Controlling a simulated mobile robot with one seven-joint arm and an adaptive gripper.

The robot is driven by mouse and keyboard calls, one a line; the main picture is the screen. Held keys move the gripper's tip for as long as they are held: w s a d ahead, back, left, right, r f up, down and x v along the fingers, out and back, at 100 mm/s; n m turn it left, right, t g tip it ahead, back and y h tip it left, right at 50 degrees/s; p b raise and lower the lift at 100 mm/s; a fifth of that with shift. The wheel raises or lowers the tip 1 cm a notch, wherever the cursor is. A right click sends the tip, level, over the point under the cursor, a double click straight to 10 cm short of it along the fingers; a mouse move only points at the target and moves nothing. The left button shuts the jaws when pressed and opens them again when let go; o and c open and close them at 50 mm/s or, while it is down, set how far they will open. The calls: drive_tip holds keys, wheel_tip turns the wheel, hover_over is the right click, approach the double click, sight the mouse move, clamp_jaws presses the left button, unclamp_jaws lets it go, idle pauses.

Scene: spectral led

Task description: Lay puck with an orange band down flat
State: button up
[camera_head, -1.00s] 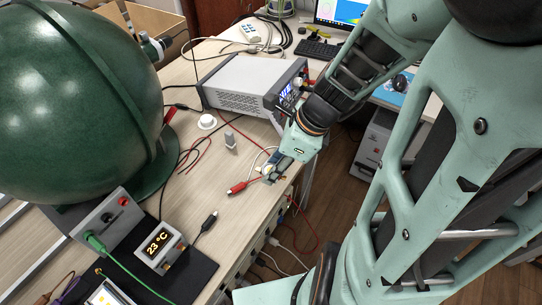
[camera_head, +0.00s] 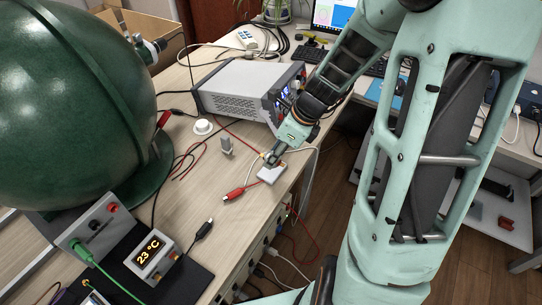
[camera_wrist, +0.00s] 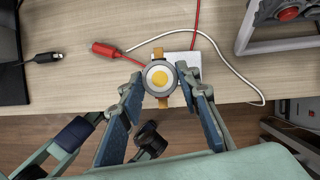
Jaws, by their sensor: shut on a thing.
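The puck (camera_wrist: 160,77) shows in the wrist view as a round grey-rimmed disc with a white ring and a yellow centre. Parts of its orange band (camera_wrist: 158,53) stick out above and below it. My gripper (camera_wrist: 161,84) is shut on the puck, one finger on each side. The puck's face is towards the wrist camera, and the table edge runs behind it. In the head view my gripper (camera_head: 269,160) is low at the table's front edge, and the puck is mostly hidden there. I cannot tell whether it touches anything below.
A white block (camera_head: 271,174) lies at the table edge just under my gripper. A red clip (camera_head: 234,194) and thin wires lie beside it. A small grey stand (camera_head: 227,147), a white round piece (camera_head: 203,127) and a bench instrument (camera_head: 246,88) stand behind.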

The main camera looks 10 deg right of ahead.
sight(274, 170)
drive_tip(key=shift+w+d+f+b, duration=0.15)
drive_tip(key=shift+w+f+b, duration=0.15)
drive_tip(key=shift+w+f, duration=0.3)
drive_tip(key=shift+w+d+f+b, duration=0.1)
drive_tip(key=shift+w+f+b, duration=0.2)
drive_tip(key=shift+f, duration=0.35)
drive_tip(key=f+b, duration=0.1)
drive_tip(key=f, duration=0.1)
drive_tip(key=f+b, duration=0.1)
drive_tip(key=b, duration=0.1)
drive_tip(key=shift+w+f, duration=0.35)
drive_tip(key=shift+r, duration=0.1)
drive_tip(key=o, duration=1.3)
drive_tip(key=shift+c, duration=0.2)
drive_tip(key=shift+d+r, duration=0.1)
drive_tip(key=shift+r, duration=0.05)
drive_tip(key=p+v, duration=0.2)
drive_tip(key=v, duration=0.9)
drive_tip(key=shift+r, duration=0.35)
